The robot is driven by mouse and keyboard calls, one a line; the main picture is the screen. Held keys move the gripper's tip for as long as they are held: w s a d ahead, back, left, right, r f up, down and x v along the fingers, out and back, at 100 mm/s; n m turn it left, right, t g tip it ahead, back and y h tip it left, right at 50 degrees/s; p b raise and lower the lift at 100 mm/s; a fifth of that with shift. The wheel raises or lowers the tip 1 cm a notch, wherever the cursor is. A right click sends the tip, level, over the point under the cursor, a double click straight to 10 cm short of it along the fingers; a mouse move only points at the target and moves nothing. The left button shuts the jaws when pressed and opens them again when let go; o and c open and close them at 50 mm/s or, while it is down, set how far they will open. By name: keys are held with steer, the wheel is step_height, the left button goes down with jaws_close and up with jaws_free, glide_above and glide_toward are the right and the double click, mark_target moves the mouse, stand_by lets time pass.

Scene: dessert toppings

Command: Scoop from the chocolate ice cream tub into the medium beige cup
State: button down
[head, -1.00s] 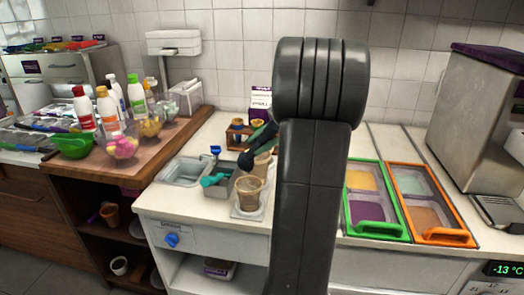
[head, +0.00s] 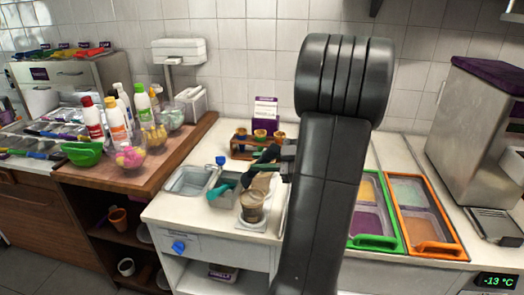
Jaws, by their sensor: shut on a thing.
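The chocolate ice cream tub looks to be the brown tub (head: 428,225) in the front of the orange-framed freezer hatch on the right. A see-through beige cup (head: 252,207) with brown contents stands upright on a white pad left of my arm. Another beige cup is partly visible behind it, largely covered; I cannot tell which is the medium one. My gripper (head: 284,162) is mostly hidden beside my dark arm, above and behind the cups. It is shut on a dark, thin-handled tool, seemingly a scoop (head: 262,157); its end is unclear.
A metal bin (head: 222,188) with a teal-handled tool stands left of the cup, beside a sink basin (head: 190,180). A wooden rack (head: 241,146) of cones is behind. The green-framed hatch (head: 377,243) is right of my arm. Bottles and bowls crowd the wooden counter (head: 122,180).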

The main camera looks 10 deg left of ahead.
steer(key=shift+w+r+m+t+p, duration=0.15)
steer(key=shift+m+t+p, duration=0.75)
steer(key=shift+m+p, duration=0.25)
steer(key=shift+f+m, duration=0.25)
steer(key=shift+f, duration=0.05)
steer(key=shift+w+f+m+t+b, duration=0.1)
steer(key=shift+f+m+t+b, duration=0.3)
steer(key=shift+b, duration=0.45)
steer(key=m+t+b, duration=0.4)
steer(key=m+t+h+b, duration=0.1)
steer(key=m+b, duration=0.1)
steer(key=b, duration=0.1)
steer(key=shift+w+d+t, duration=0.1)
steer(key=shift+w+t, duration=0.2)
steer(key=shift+t, duration=0.1)
steer(key=shift+w+f+m+b, duration=0.1)
steer(key=shift+f+m+b, duration=0.25)
steer(key=shift+b, duration=0.6)
steer(key=shift+r, duration=0.1)
steer(key=shift+r, duration=3)
